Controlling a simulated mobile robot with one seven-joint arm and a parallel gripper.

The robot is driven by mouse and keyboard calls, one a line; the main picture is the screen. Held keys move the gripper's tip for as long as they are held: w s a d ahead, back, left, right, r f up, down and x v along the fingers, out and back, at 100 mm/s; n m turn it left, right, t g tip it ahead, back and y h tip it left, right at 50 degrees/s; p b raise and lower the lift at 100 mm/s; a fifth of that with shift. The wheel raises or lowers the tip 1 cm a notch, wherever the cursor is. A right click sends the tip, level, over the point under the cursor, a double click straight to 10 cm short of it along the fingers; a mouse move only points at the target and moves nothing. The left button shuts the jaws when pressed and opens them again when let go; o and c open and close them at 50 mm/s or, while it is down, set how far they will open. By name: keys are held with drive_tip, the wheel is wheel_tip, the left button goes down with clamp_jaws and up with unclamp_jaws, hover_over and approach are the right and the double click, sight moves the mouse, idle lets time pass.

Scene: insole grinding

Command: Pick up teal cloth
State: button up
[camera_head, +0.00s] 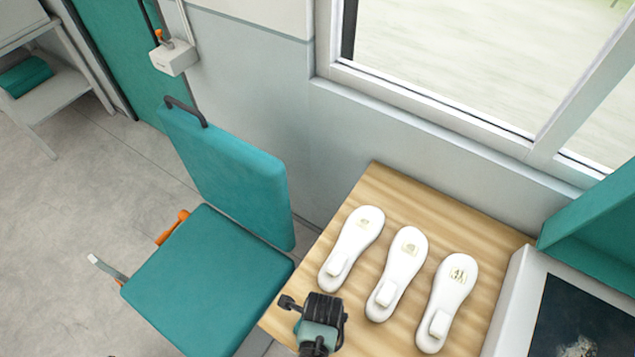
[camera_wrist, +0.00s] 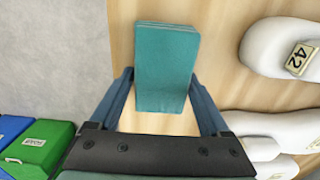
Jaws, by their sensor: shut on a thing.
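The teal cloth (camera_wrist: 166,60) shows in the wrist view as a neat folded rectangular block, over the pale wood table (camera_wrist: 122,30). My gripper (camera_wrist: 162,78) has one finger on each side of it and is shut on it. I cannot tell whether the cloth touches the table or is raised. In the head view my gripper (camera_head: 318,310) is at the table's front left edge, left of and below the white insoles. The cloth cannot be made out clearly there.
Several white insole forms (camera_head: 398,272) lie on the wooden table (camera_head: 375,185); one is labelled 42 in the wrist view (camera_wrist: 270,48). A teal chair (camera_head: 205,280) stands left. A white-framed machine (camera_head: 510,310) is right. Green (camera_wrist: 38,148) and blue (camera_wrist: 12,128) bins sit lower left.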

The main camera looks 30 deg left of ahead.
wheel_tip(320, 180, up, 10)
idle(0.7)
